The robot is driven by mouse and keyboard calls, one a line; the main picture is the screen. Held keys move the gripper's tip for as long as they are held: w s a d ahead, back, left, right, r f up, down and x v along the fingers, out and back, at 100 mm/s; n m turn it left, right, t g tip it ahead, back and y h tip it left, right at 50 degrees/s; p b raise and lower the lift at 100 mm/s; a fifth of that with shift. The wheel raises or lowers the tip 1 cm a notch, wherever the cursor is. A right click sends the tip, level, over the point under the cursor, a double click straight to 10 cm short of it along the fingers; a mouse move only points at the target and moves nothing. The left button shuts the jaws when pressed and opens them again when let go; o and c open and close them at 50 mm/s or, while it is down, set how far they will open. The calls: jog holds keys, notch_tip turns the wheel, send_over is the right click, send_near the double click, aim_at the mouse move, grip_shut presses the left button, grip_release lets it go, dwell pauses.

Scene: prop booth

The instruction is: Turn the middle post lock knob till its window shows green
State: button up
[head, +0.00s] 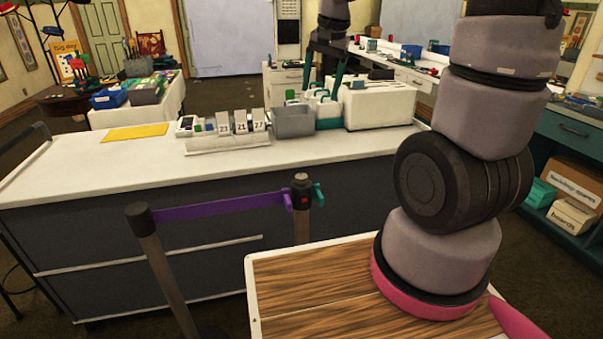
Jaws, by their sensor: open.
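A dark post (301,222) with a rounded top stands before the long counter. A small red patch shows on its head (304,199); I cannot tell whether this is the knob's window. A purple piece joins its left side and a teal piece (319,194) sticks out on its right. The lock knob cannot be made out clearly. I cannot confirm that this is the middle post, as only two posts show. My gripper (322,92) is open, its dark fingers pointing down, higher in the picture than the post head and apart from it.
A purple belt (222,206) runs from the left post (150,240) to the other post. The white-topped counter (90,178) behind holds a yellow sheet (136,132), number cards (241,122), and a grey bin (293,121). A wood-topped surface (320,285) lies in front.

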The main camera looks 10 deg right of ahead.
aim_at(301, 176)
jog(key=w+a+f+g, duration=0.1)
jog(key=w+f, duration=0.1)
jog(key=f, duration=0.7)
jog(key=w+a+f+m+g, duration=0.1)
jog(key=w+f, duration=0.1)
jog(key=f, duration=0.7)
jog(key=w+a+f+h, duration=0.1)
jog(key=w+f, duration=0.1)
jog(key=f, duration=0.8)
jog(key=shift+a+m+g, duration=0.2)
jog(key=shift+m+g, duration=0.1)
jog(key=shift+g, duration=0.1)
jog(key=shift+w, duration=0.1)
grip_shut()
